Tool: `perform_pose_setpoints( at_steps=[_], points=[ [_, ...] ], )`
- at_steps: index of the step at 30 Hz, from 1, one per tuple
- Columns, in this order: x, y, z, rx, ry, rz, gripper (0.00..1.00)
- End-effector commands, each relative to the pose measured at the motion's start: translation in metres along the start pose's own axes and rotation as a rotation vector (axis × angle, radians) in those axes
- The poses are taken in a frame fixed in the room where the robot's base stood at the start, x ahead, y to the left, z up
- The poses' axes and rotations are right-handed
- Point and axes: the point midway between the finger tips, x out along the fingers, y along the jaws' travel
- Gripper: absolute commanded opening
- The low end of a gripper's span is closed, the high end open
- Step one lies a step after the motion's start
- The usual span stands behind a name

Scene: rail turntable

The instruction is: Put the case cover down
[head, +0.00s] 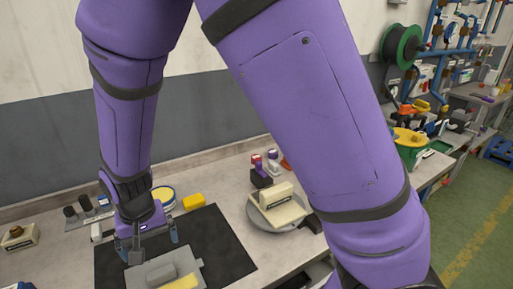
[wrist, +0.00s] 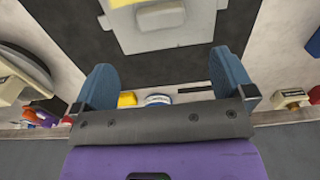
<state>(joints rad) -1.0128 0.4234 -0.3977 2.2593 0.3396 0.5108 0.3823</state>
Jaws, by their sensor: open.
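The grey case cover (head: 140,277), with a raised block on top, lies on or just above the black mat (head: 225,250) at the bottom of the head view. It also shows at the top of the wrist view (wrist: 190,40), partly cut off. My gripper (head: 150,244) is open beside the cover, toward the wall. In the wrist view its two blue fingers (wrist: 165,68) stand wide apart with nothing between them, and the cover lies beyond their tips. I cannot tell whether anything is under the cover.
A round grey turntable (head: 262,218) bearing a cream block (head: 280,204) stands right of the mat. A yellow block (head: 194,201) and a round tin (head: 163,194) sit behind the mat. A cream box (head: 18,238) is at the far left. The mat's right part is bare.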

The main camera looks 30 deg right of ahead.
Motion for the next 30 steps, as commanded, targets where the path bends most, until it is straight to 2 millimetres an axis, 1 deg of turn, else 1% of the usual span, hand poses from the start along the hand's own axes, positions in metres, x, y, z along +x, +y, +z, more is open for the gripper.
perform_pose_setpoints(
  at_steps=[2, 5, 8, 9, 11, 12, 17, 21, 23, 27, 30],
  points=[
    [-0.009, 0.006, -0.003, 0.004, 0.001, -0.015, 1.00],
    [-0.031, 0.019, -0.006, 0.006, 0.004, -0.049, 1.00],
    [-0.061, 0.041, -0.009, 0.006, 0.014, -0.092, 1.00],
    [-0.074, 0.051, -0.010, 0.005, 0.020, -0.108, 1.00],
    [-0.092, 0.065, -0.009, 0.001, 0.031, -0.131, 1.00],
    [-0.104, 0.075, -0.009, 0.000, 0.041, -0.145, 1.00],
    [-0.149, 0.117, 0.000, -0.013, 0.093, -0.186, 1.00],
    [-0.183, 0.153, 0.013, -0.023, 0.150, -0.204, 1.00],
    [-0.197, 0.168, 0.021, -0.027, 0.178, -0.205, 1.00],
    [-0.225, 0.202, 0.043, -0.035, 0.246, -0.193, 1.00],
    [-0.241, 0.224, 0.062, -0.038, 0.297, -0.172, 1.00]
  ],
)
